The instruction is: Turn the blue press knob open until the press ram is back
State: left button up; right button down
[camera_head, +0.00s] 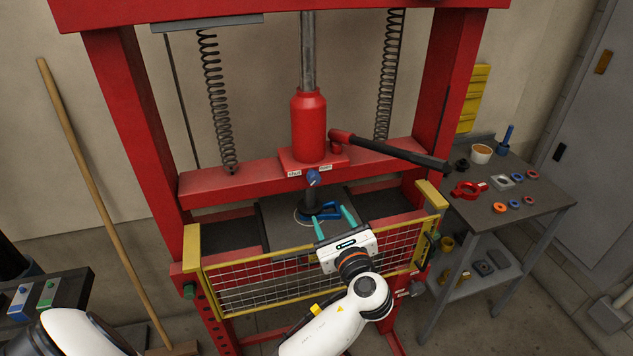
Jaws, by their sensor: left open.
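The red press has a blue knob (312,178) at the front of the jack base. A label reading "shut" is on its left and one that seems to read "open" is on its right. The dark press ram (310,203) shows below the knob, reaching down toward a blue part (328,212) on the dark press bed (276,222). I cannot tell whether the ram touches it. My left gripper (333,217) is open, its teal fingers apart, below and slightly right of the knob and not touching it. My right gripper is not in view.
A yellow-framed mesh guard (260,285) crosses the press front under my left gripper. The red jack (309,125) has a pump handle (400,153) sticking out to the right. A side table (480,215) with small parts stands right. A broom handle (95,190) leans left.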

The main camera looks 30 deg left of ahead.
aim_at(315, 180)
pick_arm(q)
jog(key=shift+y, duration=0.3)
jog(key=p+x, duration=0.1)
jog(key=x, duration=0.2)
jog(key=r+p+x, duration=0.1)
jog(key=x, duration=0.3)
jog(key=r+x, duration=0.1)
jog(key=x, duration=0.2)
jog(key=shift+w+p, duration=0.35)
jog(key=shift+p, duration=0.05)
jog(key=shift+w+a+f, duration=0.1)
jog(key=shift+w+a, duration=0.25)
jog(key=shift+a, duration=0.25)
jog(key=c, duration=1)
jog(key=shift+o, duration=0.2)
